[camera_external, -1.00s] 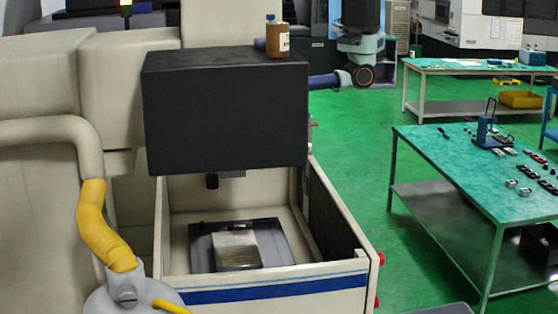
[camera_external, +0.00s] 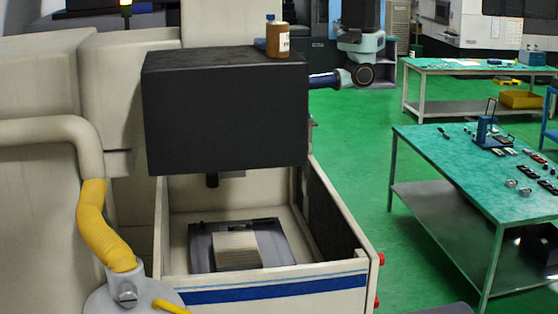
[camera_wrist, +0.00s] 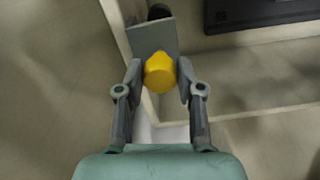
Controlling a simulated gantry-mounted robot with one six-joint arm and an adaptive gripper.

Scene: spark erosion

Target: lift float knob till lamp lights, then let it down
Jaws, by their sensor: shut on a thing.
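In the wrist view a yellow knob (camera_wrist: 160,72) sits between the two fingertips of my gripper (camera_wrist: 161,80). My gripper is shut on it. A grey plate (camera_wrist: 154,38) stands just beyond the knob, by the pale tank wall. In the external view my arm (camera_external: 340,77) reaches behind the black machine head, which hides my gripper and the knob.
The black head (camera_external: 225,115) hangs over the open pale tank (camera_external: 325,280), which holds a dark plate with a light block (camera_external: 237,250). A brown bottle (camera_external: 278,40) stands on the head. A green table (camera_external: 470,175) with tools is at right; green floor lies between.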

